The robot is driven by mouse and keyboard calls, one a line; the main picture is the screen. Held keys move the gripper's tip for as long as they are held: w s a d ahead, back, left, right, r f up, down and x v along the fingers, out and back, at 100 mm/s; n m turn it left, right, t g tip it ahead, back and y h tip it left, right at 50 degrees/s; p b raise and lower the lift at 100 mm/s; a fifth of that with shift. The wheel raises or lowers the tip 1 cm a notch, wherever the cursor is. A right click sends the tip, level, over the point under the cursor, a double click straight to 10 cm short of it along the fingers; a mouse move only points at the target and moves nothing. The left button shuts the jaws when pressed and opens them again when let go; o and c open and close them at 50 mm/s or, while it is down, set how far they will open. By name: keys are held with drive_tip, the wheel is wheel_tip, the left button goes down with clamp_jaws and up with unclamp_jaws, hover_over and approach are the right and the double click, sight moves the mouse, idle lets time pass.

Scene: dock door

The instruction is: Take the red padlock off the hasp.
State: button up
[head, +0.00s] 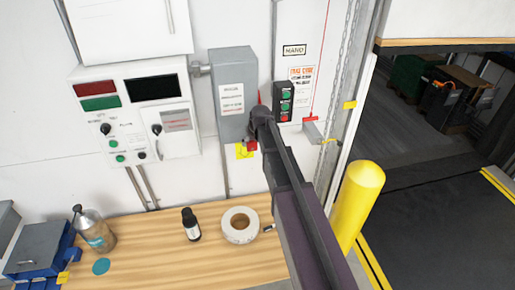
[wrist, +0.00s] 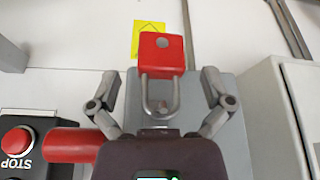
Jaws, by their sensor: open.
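The red padlock (wrist: 163,54) hangs on the grey electrical box; the wrist view shows it inverted, with its red body at the top and its grey shackle below. The shackle passes at the hasp (wrist: 161,108), which is partly hidden by my gripper housing. In the head view the padlock (head: 251,146) shows just below my gripper (head: 262,118), low on the box. In the wrist view my gripper (wrist: 160,78) is open, with one finger on each side of the padlock. Gaps show between the fingers and the padlock.
A red lever handle (wrist: 68,145) lies close to the left finger, with a red STOP button (wrist: 17,139) beyond. A yellow tag (head: 243,152) is by the padlock. The bench (head: 150,235) below holds a tape roll (head: 240,225) and bottles. A yellow bollard (head: 357,205) stands right.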

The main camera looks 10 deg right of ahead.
drive_tip(key=shift+w+a, duration=0.1)
drive_tip(key=shift+w, duration=0.7)
drive_tip(key=shift+w+f+b, duration=0.2)
drive_tip(key=shift+f+b, duration=0.35)
drive_tip(key=shift+c, duration=0.2)
drive_tip(key=c, duration=1.1)
drive_tip(key=shift+c, duration=0.2)
drive_tip(key=shift+r+p, duration=0.7)
drive_tip(key=shift+s, duration=0.2)
drive_tip(key=shift+s, duration=6.75)
